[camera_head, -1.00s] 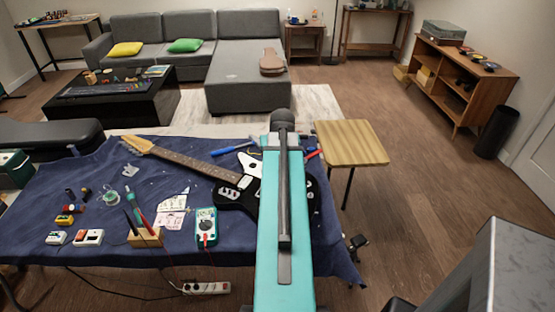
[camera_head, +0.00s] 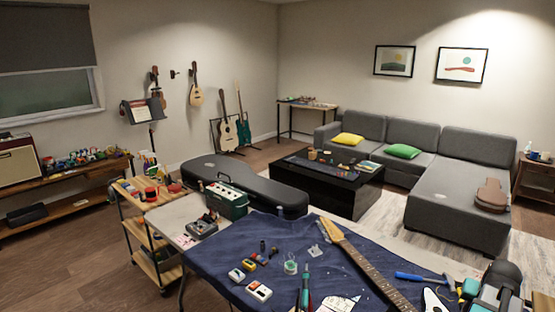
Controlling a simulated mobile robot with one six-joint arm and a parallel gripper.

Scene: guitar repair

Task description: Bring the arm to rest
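Part of my arm, with teal and dark grey surfaces, shows at the bottom right, over the right end of the blue-covered workbench (camera_head: 225,270). My gripper and its fingertips do not show in this view, so I cannot see whether it holds anything. An electric guitar lies on the blue cloth, its neck (camera_head: 372,272) running from upper left to lower right.
A wooden cart (camera_head: 150,245) stands at the bench's left end. A grey sofa (camera_head: 470,195) is behind. Floor is clear at lower left.

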